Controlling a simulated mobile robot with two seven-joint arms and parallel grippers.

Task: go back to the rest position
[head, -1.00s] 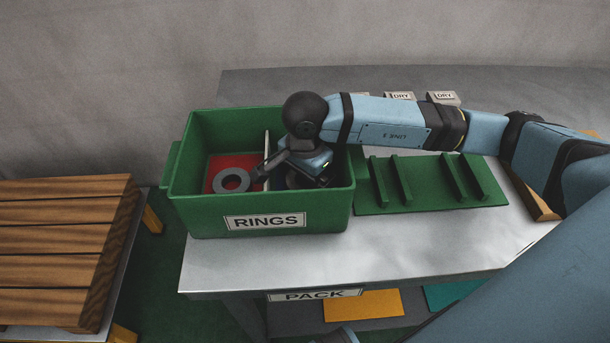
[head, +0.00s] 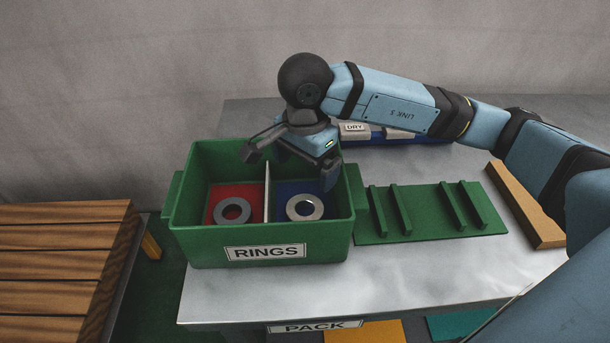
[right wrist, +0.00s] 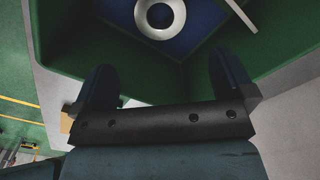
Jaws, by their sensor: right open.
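My right gripper (head: 290,166) is open and empty, above the back part of the green RINGS bin (head: 200,243). Its two fingers also show spread in the right wrist view (right wrist: 165,80). A bright metal ring (head: 304,207) lies flat on the blue floor of the bin's right compartment. It also shows between and beyond the fingers in the right wrist view (right wrist: 143,18). A darker grey ring (head: 232,211) lies on the red floor of the left compartment. A thin pale divider (head: 267,192) separates the two. My left gripper is not in view.
The bin stands on a grey metal table (head: 400,285). To its right is a green plate with upright ribs (head: 430,222), then a wooden bar (head: 522,207). Behind my arm is a blue tray (head: 375,138) with DRY labels. A slatted wooden bench (head: 60,265) stands at left.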

